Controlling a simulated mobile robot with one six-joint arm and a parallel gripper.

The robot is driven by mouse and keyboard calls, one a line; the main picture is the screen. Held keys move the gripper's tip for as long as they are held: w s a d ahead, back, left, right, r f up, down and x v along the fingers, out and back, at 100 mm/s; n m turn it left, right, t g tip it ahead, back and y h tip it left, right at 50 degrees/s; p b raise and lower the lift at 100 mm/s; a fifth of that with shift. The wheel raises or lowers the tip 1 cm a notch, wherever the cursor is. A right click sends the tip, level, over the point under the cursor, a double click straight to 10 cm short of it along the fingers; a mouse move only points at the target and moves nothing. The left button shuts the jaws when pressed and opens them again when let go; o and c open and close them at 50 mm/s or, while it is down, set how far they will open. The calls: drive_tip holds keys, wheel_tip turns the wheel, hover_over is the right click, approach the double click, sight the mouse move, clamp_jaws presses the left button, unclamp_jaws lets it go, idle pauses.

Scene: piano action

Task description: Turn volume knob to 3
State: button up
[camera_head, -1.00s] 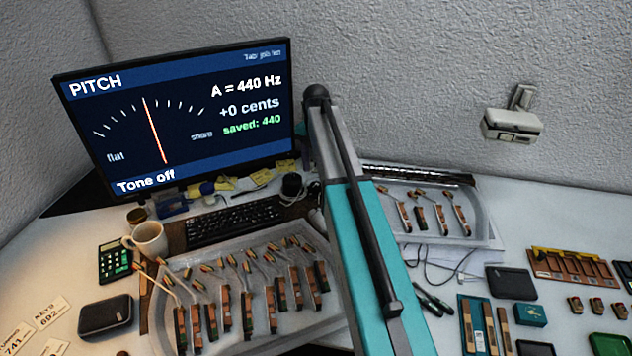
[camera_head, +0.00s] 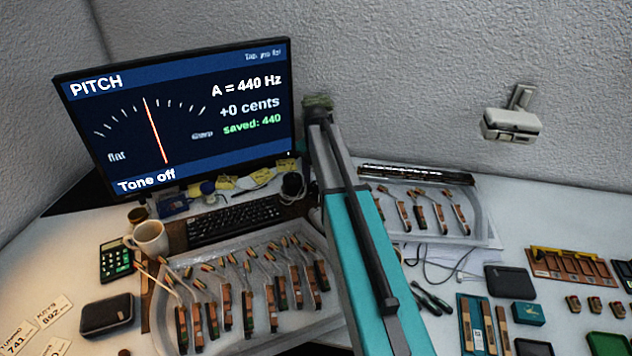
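No knob with a readable volume scale shows. A small black round thing (camera_head: 292,186) stands at the right end of the keyboard, just left of my arm; I cannot tell if it is the volume knob. My teal and grey arm rises through the middle of the view and hides part of the desk behind it. My gripper is not visible. The monitor (camera_head: 180,115) reads PITCH, A = 440 Hz, +0 cents, saved: 440 and Tone off.
A keyboard (camera_head: 235,221), a white mug (camera_head: 150,238) and a calculator (camera_head: 116,261) stand left of my arm. One tray (camera_head: 160,335) of hammer parts lies in front, another (camera_head: 486,232) behind right. A white device (camera_head: 511,124) is on the wall.

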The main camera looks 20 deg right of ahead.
drive_tip(key=c, duration=0.8)
drive_tip(key=shift+c, duration=0.2)
